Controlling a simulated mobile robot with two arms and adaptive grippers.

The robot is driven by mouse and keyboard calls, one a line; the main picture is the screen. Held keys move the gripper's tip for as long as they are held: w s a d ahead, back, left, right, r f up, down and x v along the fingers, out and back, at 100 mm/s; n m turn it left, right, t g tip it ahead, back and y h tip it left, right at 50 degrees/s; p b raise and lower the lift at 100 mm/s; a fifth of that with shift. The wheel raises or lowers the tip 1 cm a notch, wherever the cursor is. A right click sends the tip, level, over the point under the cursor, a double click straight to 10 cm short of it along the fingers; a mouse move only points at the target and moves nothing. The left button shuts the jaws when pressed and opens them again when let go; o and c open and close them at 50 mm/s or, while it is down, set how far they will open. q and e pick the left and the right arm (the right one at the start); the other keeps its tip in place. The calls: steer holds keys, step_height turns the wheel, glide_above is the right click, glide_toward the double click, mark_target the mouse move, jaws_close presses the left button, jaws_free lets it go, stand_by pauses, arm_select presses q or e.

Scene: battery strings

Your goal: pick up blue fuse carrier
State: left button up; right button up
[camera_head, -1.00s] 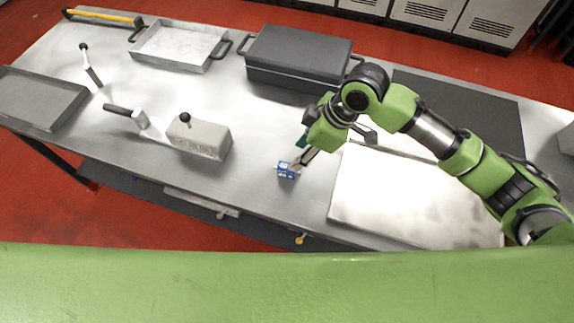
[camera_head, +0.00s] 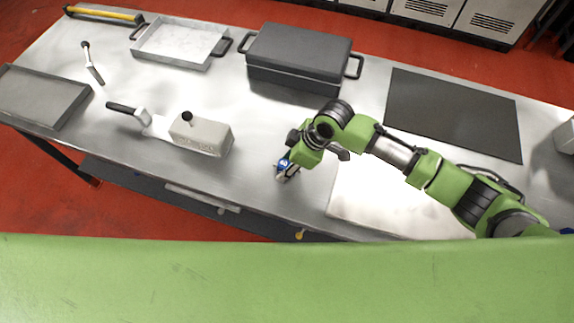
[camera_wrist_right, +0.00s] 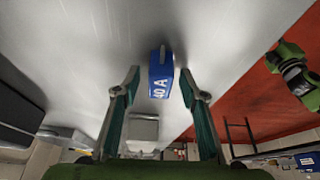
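The blue fuse carrier (camera_head: 284,163) is on the steel table near its front edge, partly hidden by my right gripper (camera_head: 288,170) in the head view. In the right wrist view the blue fuse carrier (camera_wrist_right: 160,76) shows a white "40 A" marking. It lies between and slightly beyond the tips of my right gripper (camera_wrist_right: 159,78). The two fingers stand apart with a visible gap on each side of the carrier, so the gripper is open and not touching it in that view.
A grey block with a black knob (camera_head: 201,134) sits left of the carrier. A dark lidded box (camera_head: 300,50) stands behind, and a black mat (camera_head: 455,115) lies at the right. A pale flat panel (camera_head: 390,205) is under my right arm. Trays are at the left.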

jaws_close()
steer(key=shift+r, duration=0.1)
